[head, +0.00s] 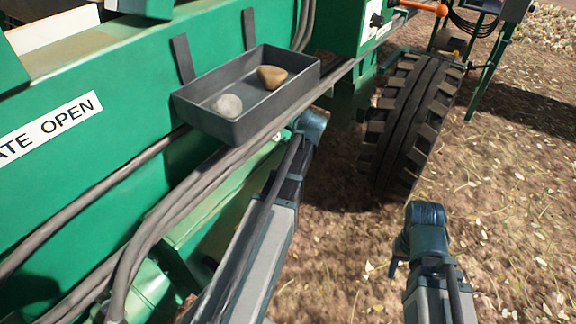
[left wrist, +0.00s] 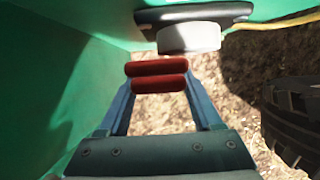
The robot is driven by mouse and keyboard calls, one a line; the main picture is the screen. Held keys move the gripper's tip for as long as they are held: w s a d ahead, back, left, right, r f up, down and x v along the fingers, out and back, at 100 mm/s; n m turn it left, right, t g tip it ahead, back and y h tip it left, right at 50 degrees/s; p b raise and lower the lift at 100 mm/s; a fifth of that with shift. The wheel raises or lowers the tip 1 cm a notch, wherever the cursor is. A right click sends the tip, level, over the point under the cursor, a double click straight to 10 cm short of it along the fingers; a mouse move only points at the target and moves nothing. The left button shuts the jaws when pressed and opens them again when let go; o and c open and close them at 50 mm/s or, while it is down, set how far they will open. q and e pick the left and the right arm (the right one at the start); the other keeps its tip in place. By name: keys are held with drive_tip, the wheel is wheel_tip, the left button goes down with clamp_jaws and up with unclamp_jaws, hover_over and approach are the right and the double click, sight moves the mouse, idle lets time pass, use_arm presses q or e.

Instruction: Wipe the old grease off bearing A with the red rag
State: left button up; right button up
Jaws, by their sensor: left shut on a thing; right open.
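The red rag (left wrist: 157,82), seen as two red rolls, is held between the blue fingers of my left gripper (left wrist: 158,76) in the left wrist view. Just past it, up and right, is a pale round part (left wrist: 188,38) under a dark plate (left wrist: 215,13) on the green machine; it looks like bearing A, but no label shows. The rag looks close to it; I cannot tell whether they touch. No grease can be made out. In the head view my left gripper is hidden. My right gripper (head: 394,267) is open, low at the right over bare ground.
A dark tray (head: 262,105) with two stones is fixed to the green machine (head: 120,60), above my left arm. Grey hoses (head: 150,235) run along the side. A big tyre (head: 408,120) stands to the right. A yellow line (left wrist: 262,25) passes near the round part.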

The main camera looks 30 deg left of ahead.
use_arm(q)
drive_tip(key=shift+a, duration=0.4)
drive_tip(key=shift+w, duration=0.1)
drive_tip(key=w, duration=0.4)
drive_tip(key=shift+d, duration=0.15)
drive_tip(key=shift+s, duration=0.15)
idle(0.3)
drive_tip(key=shift+s+a, duration=0.15)
drive_tip(key=shift+s, duration=0.85)
drive_tip(key=shift+s+a, duration=0.1)
drive_tip(key=shift+s, duration=0.9)
